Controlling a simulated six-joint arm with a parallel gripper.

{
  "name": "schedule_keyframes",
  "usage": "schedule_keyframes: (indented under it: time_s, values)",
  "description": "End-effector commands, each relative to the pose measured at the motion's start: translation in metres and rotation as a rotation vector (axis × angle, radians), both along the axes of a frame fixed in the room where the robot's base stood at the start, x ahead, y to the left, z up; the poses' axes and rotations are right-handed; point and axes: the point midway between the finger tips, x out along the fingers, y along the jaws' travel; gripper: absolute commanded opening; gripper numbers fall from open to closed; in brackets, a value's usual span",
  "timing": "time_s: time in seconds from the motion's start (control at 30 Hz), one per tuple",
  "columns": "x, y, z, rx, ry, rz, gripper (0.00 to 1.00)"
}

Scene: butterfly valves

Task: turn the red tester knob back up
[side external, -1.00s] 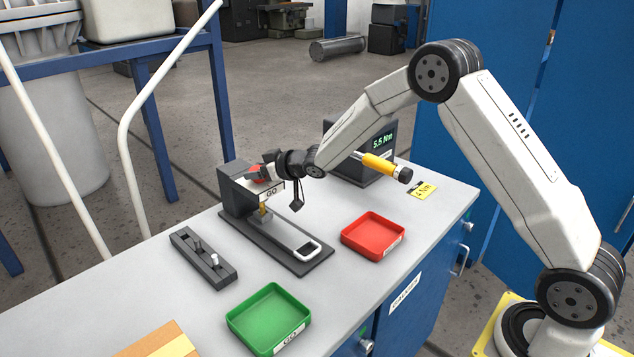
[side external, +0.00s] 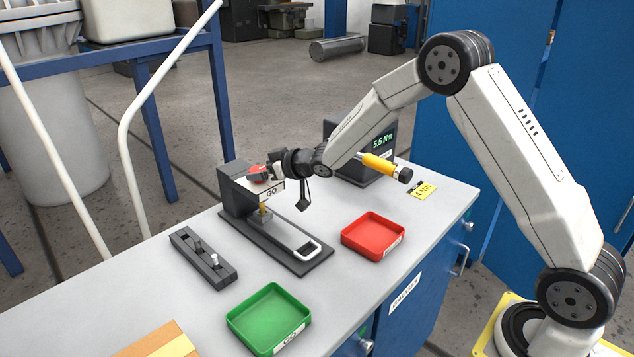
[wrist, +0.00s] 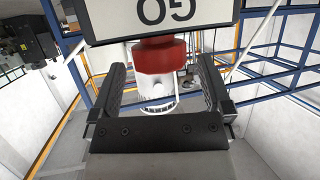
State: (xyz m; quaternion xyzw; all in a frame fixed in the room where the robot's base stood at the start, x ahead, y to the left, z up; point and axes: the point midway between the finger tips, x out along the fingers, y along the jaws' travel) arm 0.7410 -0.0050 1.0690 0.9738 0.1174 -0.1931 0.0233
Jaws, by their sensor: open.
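The tester (side external: 234,194) is a dark block on a long dark base with a white "GO" label (side external: 272,191) on its face. The red knob (side external: 259,173) sits at the top of the tester. My gripper (side external: 272,170) is open beside the knob, on its right in the side view. In the wrist view, the red knob (wrist: 159,60) shows between the two open fingers of my gripper (wrist: 161,72), with a gap on each side. A pale ribbed part shows just below the red, and the label (wrist: 162,14) appears upside down above it.
A dark rack with pegs (side external: 203,258), a green tray (side external: 240,315) and a red tray (side external: 361,250) stand nearby. A torque display (side external: 383,141) with a yellow-handled tool (side external: 378,164) is behind.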

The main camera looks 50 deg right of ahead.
Motion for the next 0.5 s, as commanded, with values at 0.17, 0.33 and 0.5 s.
schedule_keyframes:
  time_s: [0.17, 0.33, 0.5]
  values:
    - [-0.018, -0.005, 0.009, 0.0, -0.001, -0.001, 1.0]
    - [-0.035, -0.009, 0.016, -0.001, -0.001, -0.001, 1.0]
    - [-0.047, -0.012, 0.021, -0.001, -0.001, -0.001, 1.0]
